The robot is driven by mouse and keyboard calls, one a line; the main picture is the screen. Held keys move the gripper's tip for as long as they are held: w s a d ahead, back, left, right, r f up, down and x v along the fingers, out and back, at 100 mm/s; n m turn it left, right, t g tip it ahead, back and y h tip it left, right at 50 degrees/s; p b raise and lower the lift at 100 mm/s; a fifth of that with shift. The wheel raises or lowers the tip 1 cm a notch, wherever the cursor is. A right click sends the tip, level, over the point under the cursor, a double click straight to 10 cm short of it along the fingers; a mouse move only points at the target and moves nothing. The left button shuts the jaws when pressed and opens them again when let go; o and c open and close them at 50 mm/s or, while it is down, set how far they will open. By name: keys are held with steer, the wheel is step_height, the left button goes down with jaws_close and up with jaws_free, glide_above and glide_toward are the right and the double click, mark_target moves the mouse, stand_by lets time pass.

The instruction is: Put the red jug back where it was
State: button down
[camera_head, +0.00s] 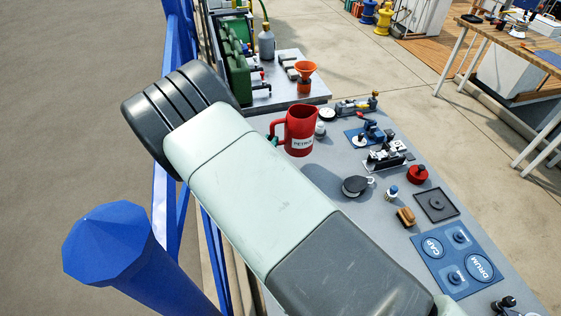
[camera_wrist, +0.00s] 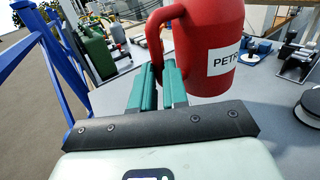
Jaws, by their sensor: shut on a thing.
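The red jug (camera_head: 301,136) with a white label is upright near the left edge of the grey worktop, in the upper part of the head view. It also shows large at the top of the wrist view (camera_wrist: 212,35), with its handle (camera_wrist: 153,42) on the left side. My gripper (camera_wrist: 161,68) has its teal fingers closed on the lower part of that handle. In the head view my arm covers most of the gripper, with only a bit of teal beside the jug. I cannot tell whether the jug's base touches the worktop.
An orange funnel (camera_head: 305,75) and green canisters (camera_head: 238,68) stand beyond the jug. A black round lid (camera_head: 356,186), a red round item (camera_head: 418,174) and a blue CAP/DRUM board (camera_head: 457,258) lie to the right. Blue railing (camera_head: 172,100) runs along the left.

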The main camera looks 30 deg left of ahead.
steer(key=shift+f, duration=3.4)
steer(key=shift+f, duration=0.1)
steer(key=c, duration=1.1)
jaws_free()
steer(key=shift+f, duration=0.1)
steer(key=shift+c, duration=0.2)
steer(key=shift+r, duration=0.2)
steer(key=s, duration=0.4)
steer(key=s+d, duration=0.1)
steer(key=s, duration=0.3)
steer(key=s+d, duration=0.1)
steer(key=s, duration=0.2)
steer(key=shift+s+d, duration=0.1)
steer(key=shift+s, duration=0.3)
